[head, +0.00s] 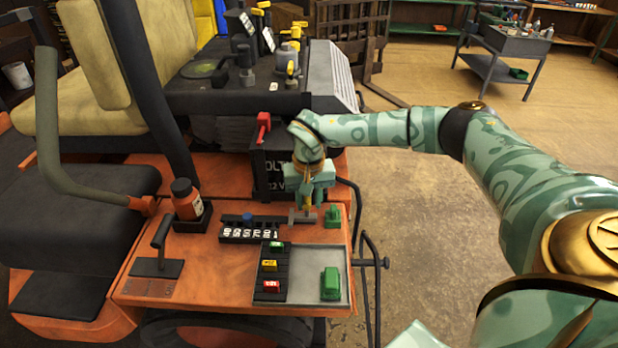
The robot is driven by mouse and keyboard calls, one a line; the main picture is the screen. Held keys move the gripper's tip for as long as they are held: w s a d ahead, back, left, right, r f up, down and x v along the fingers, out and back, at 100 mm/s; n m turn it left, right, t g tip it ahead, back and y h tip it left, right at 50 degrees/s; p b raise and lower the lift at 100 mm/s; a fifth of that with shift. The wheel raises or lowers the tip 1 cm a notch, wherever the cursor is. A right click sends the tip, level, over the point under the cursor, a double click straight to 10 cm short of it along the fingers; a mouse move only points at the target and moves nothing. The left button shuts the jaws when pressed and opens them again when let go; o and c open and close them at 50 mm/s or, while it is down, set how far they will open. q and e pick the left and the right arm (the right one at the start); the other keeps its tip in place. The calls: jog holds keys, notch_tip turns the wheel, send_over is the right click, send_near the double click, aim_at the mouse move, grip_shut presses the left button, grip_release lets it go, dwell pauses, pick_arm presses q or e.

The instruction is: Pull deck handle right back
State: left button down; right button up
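A small grey T-shaped handle (297,217) stands on the orange deck, right of the numbered black strip. My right gripper (309,207) points down at this handle, its fingertips at or just above the crossbar. I cannot tell whether the fingers touch or grip it; they are small and overlap the handle. A larger black handle (160,240) stands on a dark plate at the deck's left. No labels name either handle. My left gripper is not in view.
A numbered strip with a blue knob (248,218), a tray (343,262) with a green block (330,284), and a red bottle (186,199) are on the deck. A black battery box (270,172) stands behind the gripper. Thin dark rails (368,262) edge the right side; open floor lies beyond.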

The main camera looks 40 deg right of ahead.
notch_tip(320, 180, up, 15)
jog(key=shift+r, duration=0.15)
dwell(0.5)
